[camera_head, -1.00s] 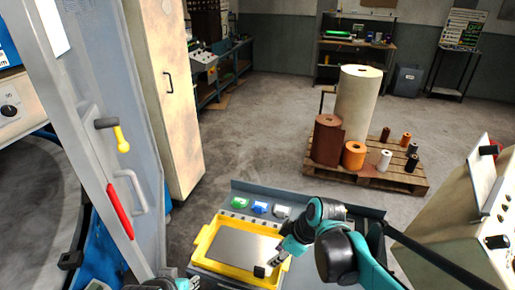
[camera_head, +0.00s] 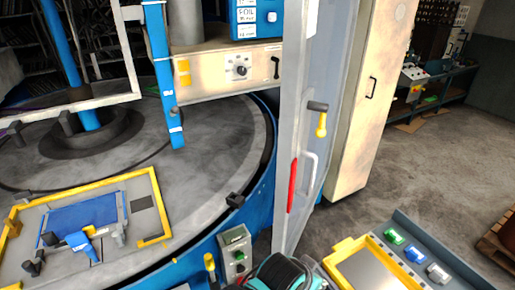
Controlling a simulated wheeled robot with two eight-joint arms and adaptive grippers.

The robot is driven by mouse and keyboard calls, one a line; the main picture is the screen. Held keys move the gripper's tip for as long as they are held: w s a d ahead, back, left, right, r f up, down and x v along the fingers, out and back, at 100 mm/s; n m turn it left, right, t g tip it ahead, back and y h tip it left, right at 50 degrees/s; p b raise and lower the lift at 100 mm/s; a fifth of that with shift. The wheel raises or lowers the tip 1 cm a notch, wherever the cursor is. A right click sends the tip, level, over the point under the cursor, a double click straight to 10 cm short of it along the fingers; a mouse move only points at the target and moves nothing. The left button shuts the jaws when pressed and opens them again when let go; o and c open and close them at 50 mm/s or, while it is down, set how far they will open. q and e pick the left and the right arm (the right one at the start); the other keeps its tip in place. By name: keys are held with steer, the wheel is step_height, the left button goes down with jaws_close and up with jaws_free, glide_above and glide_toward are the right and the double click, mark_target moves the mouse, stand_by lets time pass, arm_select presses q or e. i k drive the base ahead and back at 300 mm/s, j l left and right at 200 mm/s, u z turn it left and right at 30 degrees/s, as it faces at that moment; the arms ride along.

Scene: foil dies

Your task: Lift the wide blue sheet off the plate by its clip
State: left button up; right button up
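The wide blue sheet (camera_head: 85,214) lies flat on the grey plate (camera_head: 141,226) at the lower left, inside a yellow frame. A blue clip (camera_head: 78,240) with a bar and a handle sits at the sheet's near edge. Part of my arm, black and teal, shows at the bottom centre, well to the right of the sheet. No fingertips of either gripper show. Nothing of mine touches the sheet or clip.
The plate rests on a large round grey table (camera_head: 215,150) with a blue rim. An open grey door (camera_head: 300,150) with a red handle stands right of it. A control box (camera_head: 236,252) stands at the near rim. A yellow tray (camera_head: 345,247) is at lower right.

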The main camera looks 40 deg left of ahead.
mark_target(101, 211)
steer(key=u, duration=3.05)
steer(key=i+j+z, duration=0.15)
steer(key=j, duration=0.2)
steer(key=i+j+z, duration=0.15)
steer(key=j, duration=0.25)
